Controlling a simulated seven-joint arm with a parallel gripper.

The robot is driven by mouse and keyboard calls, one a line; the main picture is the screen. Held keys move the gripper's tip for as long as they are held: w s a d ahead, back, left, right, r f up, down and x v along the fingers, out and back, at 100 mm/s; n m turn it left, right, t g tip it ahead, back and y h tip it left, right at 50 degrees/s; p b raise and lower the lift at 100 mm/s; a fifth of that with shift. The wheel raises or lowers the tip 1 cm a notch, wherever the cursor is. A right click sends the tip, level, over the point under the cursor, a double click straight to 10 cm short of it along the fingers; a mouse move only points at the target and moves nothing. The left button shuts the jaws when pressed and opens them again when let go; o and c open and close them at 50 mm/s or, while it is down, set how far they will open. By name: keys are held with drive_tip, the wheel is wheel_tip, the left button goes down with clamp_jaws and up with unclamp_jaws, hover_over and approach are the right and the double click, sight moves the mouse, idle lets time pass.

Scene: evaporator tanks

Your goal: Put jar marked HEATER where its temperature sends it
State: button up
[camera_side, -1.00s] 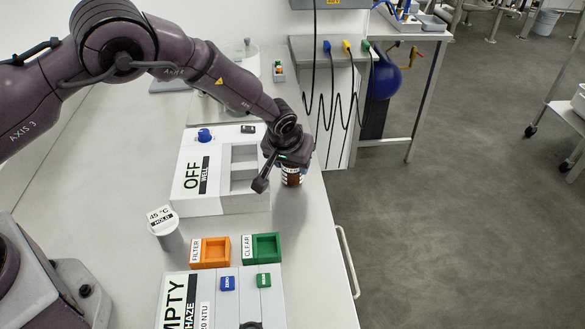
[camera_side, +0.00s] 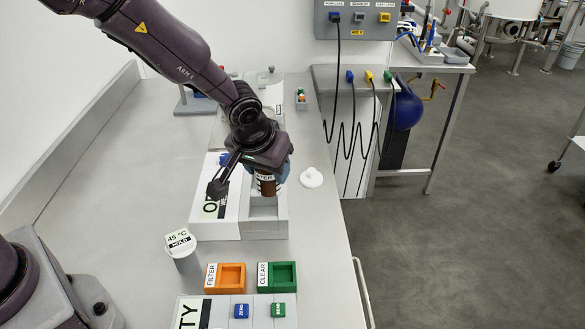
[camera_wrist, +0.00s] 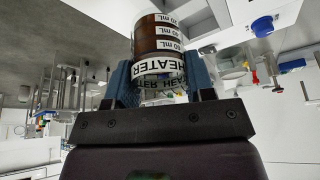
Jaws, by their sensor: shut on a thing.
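The jar marked HEATER (camera_side: 266,184) is brown with a white label. My gripper (camera_side: 268,172) is shut on it and holds it over the grey box with the recessed well (camera_side: 264,228). In the wrist view the jar (camera_wrist: 160,40) sits between the blue fingers, with HEATER and mL marks readable. A stand with a round top (camera_side: 181,243) reads 45 °C and HOLD.
A white round piece (camera_side: 311,177) lies right of the box. The table's left side is clear.

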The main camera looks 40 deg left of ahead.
drive_tip(key=shift+s+a+r, duration=0.1)
drive_tip(key=shift+s+r, duration=0.2)
drive_tip(key=shift+s, duration=0.3)
drive_tip(key=shift+s+a+r, duration=0.1)
drive_tip(key=shift+s+r, duration=0.2)
drive_tip(key=shift+s, duration=0.25)
drive_tip(key=s+a+r+n, duration=0.1)
drive_tip(key=s+a+r, duration=0.35)
drive_tip(key=a, duration=0.35)
drive_tip(key=w+f, duration=0.3)
drive_tip(key=w, duration=0.1)
drive_tip(key=w+f, duration=0.7)
drive_tip(key=w, duration=0.1)
drive_tip(key=shift+w+d+f, duration=0.15)
drive_tip(key=shift+w+f, duration=0.1)
drive_tip(key=shift+f, duration=0.05)
drive_tip(key=shift+w+f, duration=0.2)
drive_tip(key=shift+f, duration=1.45)
